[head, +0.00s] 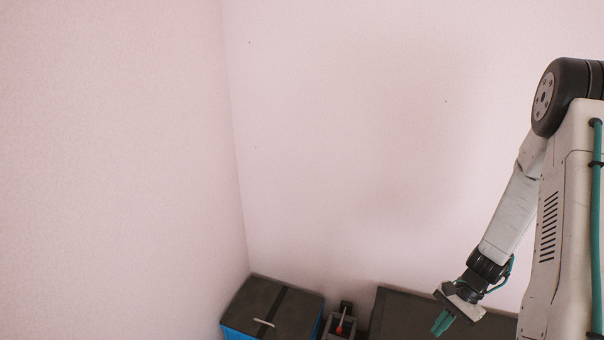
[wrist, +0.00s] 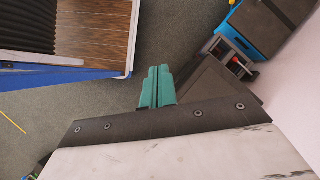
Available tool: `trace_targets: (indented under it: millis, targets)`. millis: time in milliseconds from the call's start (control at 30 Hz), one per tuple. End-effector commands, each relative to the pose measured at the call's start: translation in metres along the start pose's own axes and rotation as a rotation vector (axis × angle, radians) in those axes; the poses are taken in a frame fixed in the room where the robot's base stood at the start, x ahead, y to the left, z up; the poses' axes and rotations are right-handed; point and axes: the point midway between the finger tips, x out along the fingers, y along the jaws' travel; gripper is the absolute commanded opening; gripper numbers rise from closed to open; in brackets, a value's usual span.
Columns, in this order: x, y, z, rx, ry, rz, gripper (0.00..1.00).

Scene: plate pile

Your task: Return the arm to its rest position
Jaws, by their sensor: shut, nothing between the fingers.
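My gripper (head: 443,321) hangs at the lower right in the head view, at the end of my white arm, and points downward. Its green fingers are together with nothing between them. The fingers also show in the wrist view (wrist: 157,88), closed side by side above a grey floor. My arm is bent at the dark round joint and slants down to the left, in front of the pink wall. No plates are in view.
A blue box with a dark lid (head: 272,307) stands in the corner, with a small grey stand (head: 340,324) beside it. A dark flat surface (head: 400,312) lies behind my gripper. In the wrist view, a blue-edged wooden surface (wrist: 108,40) is at the upper left. Grey floor (wrist: 40,115) shows below it.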

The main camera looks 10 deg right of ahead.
Motion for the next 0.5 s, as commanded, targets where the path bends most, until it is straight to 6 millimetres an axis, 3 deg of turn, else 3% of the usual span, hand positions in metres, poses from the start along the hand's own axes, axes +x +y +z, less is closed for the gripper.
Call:
trace_targets:
  millis: [33,200,500]
  targets:
    - [-0.021,-0.007,0.021,-0.071,0.004,0.016,0.0]
    - [-0.073,-0.016,0.086,-0.28,0.006,0.089,0.0]
    - [-0.142,-0.005,0.195,-0.603,0.068,0.229,0.0]
